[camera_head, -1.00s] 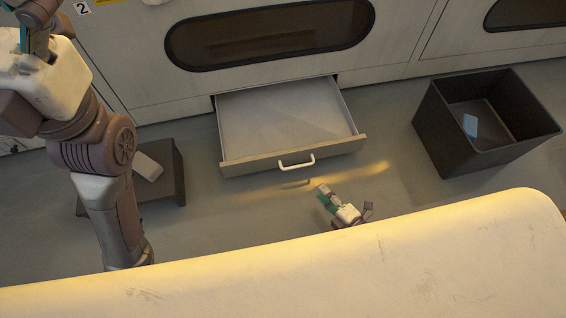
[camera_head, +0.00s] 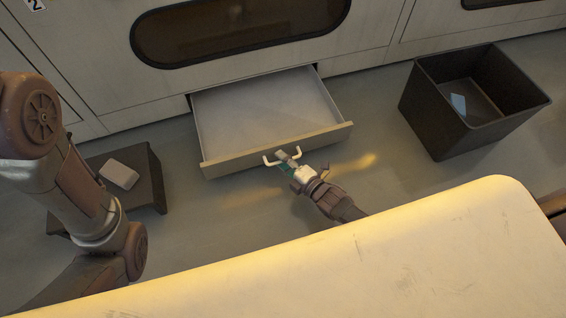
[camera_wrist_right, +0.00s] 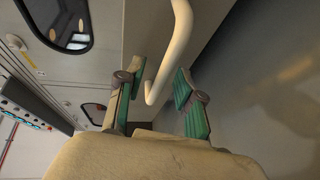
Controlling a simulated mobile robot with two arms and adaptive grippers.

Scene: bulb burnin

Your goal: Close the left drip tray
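The drip tray (camera_head: 262,104) is a grey drawer pulled out from the base of the machine, and it looks empty. Its front panel (camera_head: 325,134) carries a white bar handle (camera_head: 268,160). My right gripper (camera_head: 286,160) is at the handle in the head view. In the right wrist view the gripper (camera_wrist_right: 155,92) is open, with its green-padded fingers apart and the white handle (camera_wrist_right: 180,40) between them; I cannot tell that either finger touches it. My left arm comes in from the left, but its gripper is out of view.
A black open bin (camera_head: 430,118) with a pale blue item (camera_head: 458,104) inside stands on the right. A low dark stool (camera_head: 150,185) with a light block (camera_head: 119,174) stands on the left. A pale, rounded surface (camera_head: 300,265) fills the foreground. The floor between is clear.

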